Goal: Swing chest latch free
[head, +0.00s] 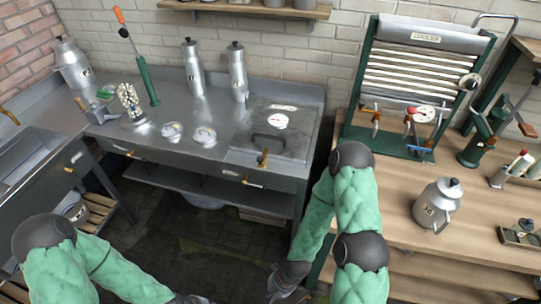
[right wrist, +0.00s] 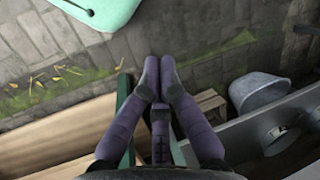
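The chest (head: 283,128) is a metal box set into the right end of the steel counter, with a dark handle and a round dial on its closed lid. Its small brass-coloured latch (head: 262,158) is at the front edge and looks upright; its exact catch is too small to tell. My right gripper (head: 285,280) hangs low in front of the counter, well below and apart from the latch. In the right wrist view its purple fingers (right wrist: 158,75) meet at the tips with nothing between them. My left gripper (head: 190,299) is at the bottom edge, mostly cut off.
Drawer handles (head: 122,149) stick out along the counter front. A wooden bench (head: 470,210) with a green rack (head: 418,85) and a metal pot (head: 436,204) is on the right. A grey bucket (right wrist: 258,94) is near a wooden crate (right wrist: 209,103). Open floor lies before the counter.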

